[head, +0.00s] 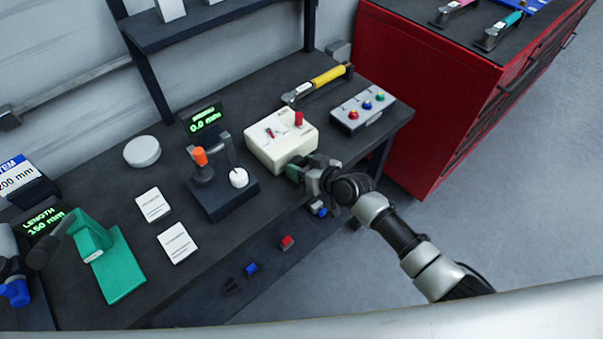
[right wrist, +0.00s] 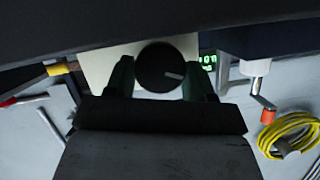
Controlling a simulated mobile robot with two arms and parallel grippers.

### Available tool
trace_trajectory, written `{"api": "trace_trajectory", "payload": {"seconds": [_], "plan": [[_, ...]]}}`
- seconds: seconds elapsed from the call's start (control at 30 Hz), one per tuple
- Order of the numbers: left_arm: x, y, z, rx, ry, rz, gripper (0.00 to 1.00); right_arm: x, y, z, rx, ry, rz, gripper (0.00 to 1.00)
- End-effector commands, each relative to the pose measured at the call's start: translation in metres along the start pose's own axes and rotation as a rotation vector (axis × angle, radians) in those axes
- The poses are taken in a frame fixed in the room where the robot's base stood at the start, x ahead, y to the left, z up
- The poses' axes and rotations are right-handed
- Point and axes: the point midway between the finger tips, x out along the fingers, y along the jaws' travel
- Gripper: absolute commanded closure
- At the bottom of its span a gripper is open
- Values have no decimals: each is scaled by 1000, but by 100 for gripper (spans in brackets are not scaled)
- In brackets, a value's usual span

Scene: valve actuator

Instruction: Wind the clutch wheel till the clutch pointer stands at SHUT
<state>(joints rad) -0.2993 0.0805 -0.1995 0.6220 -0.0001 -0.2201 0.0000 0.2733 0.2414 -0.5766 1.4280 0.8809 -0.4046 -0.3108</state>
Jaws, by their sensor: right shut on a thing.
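The cream box (head: 262,150) stands near the bench's front edge, with a small red pointer-like mark (head: 270,132) and an upright red lever (head: 298,119) on top. The lettering is too small to read. My right gripper (head: 300,173) is at the box's front side. In the right wrist view a dark round wheel (right wrist: 155,62) with a pale line sits against the cream face, between the green fingers of my right gripper (right wrist: 160,82), which is shut on it. The wheel is hidden in the head view. My left gripper is not in view.
A dark joystick unit (head: 225,195) stands close to the left. A red cabinet (head: 430,100) stands at right. A yellow cable coil (right wrist: 290,133) shows in the wrist view.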

Motion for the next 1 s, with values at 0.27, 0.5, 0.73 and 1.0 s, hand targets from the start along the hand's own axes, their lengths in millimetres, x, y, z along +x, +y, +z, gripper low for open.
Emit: {"api": "trace_trajectory", "payload": {"seconds": [0.27, 0.5, 0.73, 1.0], "plan": [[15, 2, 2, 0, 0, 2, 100, 0, 1, 0, 88, -2, -36, 70], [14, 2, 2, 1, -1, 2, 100, 0, 0, 0, 86, -3, -35, 43], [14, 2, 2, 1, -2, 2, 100, 0, 1, 0, 85, -2, -35, 20], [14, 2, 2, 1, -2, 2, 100, -5, 1, 1, 85, -2, -35, 20]]}}
